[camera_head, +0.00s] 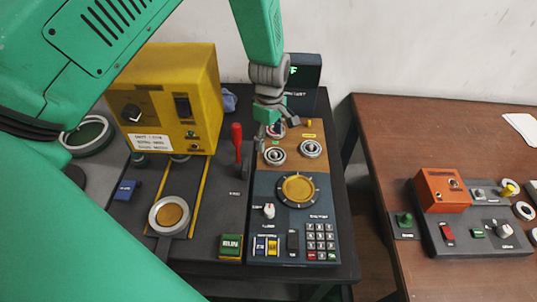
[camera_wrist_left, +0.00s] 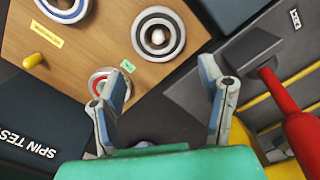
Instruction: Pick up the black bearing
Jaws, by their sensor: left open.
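The black bearing (camera_head: 275,158) appears to be the ring with a dark band on the wooden board, around a light peg. It also shows at the top of the left wrist view (camera_wrist_left: 141,35). My left gripper (camera_head: 270,128) points down over the far part of the board. In the left wrist view its two fingers (camera_wrist_left: 167,68) are apart with nothing between them, and the black bearing lies beyond their tips. A blue-banded bearing (camera_head: 312,148) and a red-banded bearing (camera_wrist_left: 103,80) lie nearby on the board. My right gripper is not seen.
A red lever (camera_head: 237,140) stands left of the board, close to the gripper. A yellow box (camera_head: 190,75) stands further left. A dark screen (camera_head: 305,75) stands behind the board. A yellow dial (camera_head: 298,189) and keypad (camera_head: 320,238) are in front.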

